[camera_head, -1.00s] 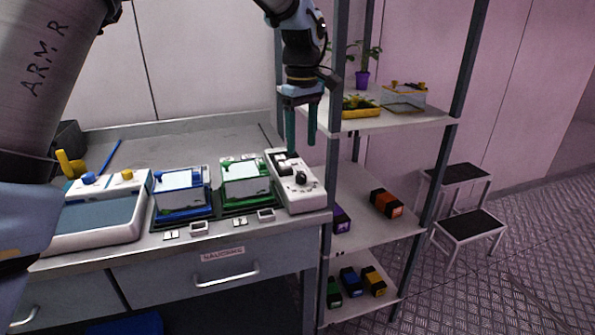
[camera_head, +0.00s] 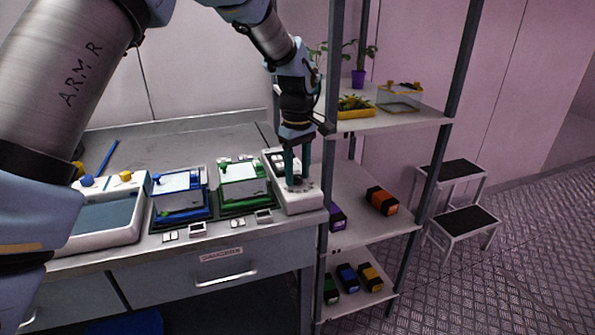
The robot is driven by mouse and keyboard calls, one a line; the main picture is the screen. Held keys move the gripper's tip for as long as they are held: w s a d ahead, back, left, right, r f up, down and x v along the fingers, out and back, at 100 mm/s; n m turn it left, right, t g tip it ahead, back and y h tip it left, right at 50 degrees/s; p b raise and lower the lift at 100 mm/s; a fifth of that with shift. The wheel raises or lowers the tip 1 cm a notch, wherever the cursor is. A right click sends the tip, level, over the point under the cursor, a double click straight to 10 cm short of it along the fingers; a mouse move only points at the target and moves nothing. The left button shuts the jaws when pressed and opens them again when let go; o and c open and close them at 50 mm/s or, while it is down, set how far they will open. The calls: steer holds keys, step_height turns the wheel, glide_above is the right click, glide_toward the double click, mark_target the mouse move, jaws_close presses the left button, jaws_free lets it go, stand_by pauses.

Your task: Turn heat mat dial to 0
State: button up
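The white control box (camera_head: 303,204) stands at the right end of the bench, beside the dark mat (camera_head: 234,209). Its black dial, plain in the earlier frame, is now mostly hidden behind my fingers. My gripper (camera_head: 297,182) points down over the box with its teal fingertips at the dial. I cannot tell whether the fingers touch or grip the dial, and its setting cannot be read.
A blue-framed box (camera_head: 181,198) and a green-framed box (camera_head: 243,187) stand left of the control box. A white device with knobs (camera_head: 110,215) is further left. A metal rack (camera_head: 333,120) with plants and small boxes rises close on the right.

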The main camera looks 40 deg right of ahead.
jaws_close()
steer(key=shift+m, duration=0.4)
steer(key=m, duration=0.3)
steer(key=shift+m, duration=0.3)
steer(key=m, duration=0.4)
steer(key=shift+m, duration=0.3)
steer(key=m+p, duration=0.1)
steer(key=m, duration=0.3)
steer(key=shift+r+m, duration=0.1)
steer(key=shift+m, duration=2.3)
steer(key=shift+o, duration=1.2)
jaws_free()
